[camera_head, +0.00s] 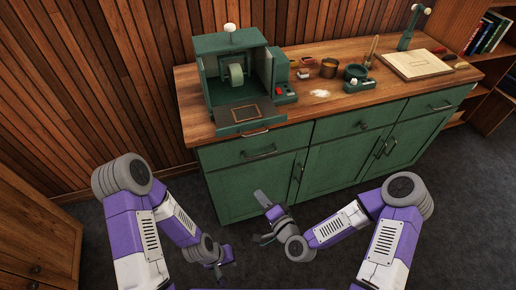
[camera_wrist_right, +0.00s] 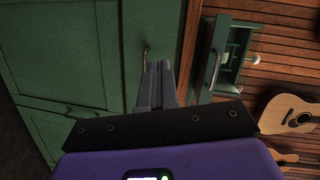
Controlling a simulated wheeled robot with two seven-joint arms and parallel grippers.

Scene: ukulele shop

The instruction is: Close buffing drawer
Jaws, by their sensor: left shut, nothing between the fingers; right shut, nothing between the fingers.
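The green buffing station (camera_head: 229,43) stands on the left end of the wooden counter, with a pale buffing wheel (camera_head: 237,74) inside. Its low drawer (camera_head: 229,116) sticks out at the front, near the counter's front edge. In the right wrist view the drawer's green front (camera_wrist_right: 216,50) shows at the right of the fingers. My right gripper (camera_head: 261,197) is shut and empty, in front of the green cabinet and below the drawer; its closed fingers also show in the wrist view (camera_wrist_right: 157,70). My left gripper (camera_head: 219,272) is shut and empty, low over the floor.
The green cabinet (camera_head: 250,187) has closed drawers and doors with protruding handles (camera_head: 262,154). Tins, tools and a pale board (camera_head: 415,64) lie farther right on the counter (camera_head: 325,108). A wooden cabinet (camera_head: 35,240) stands at left. Dark floor (camera_head: 120,252) is open before the cabinet.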

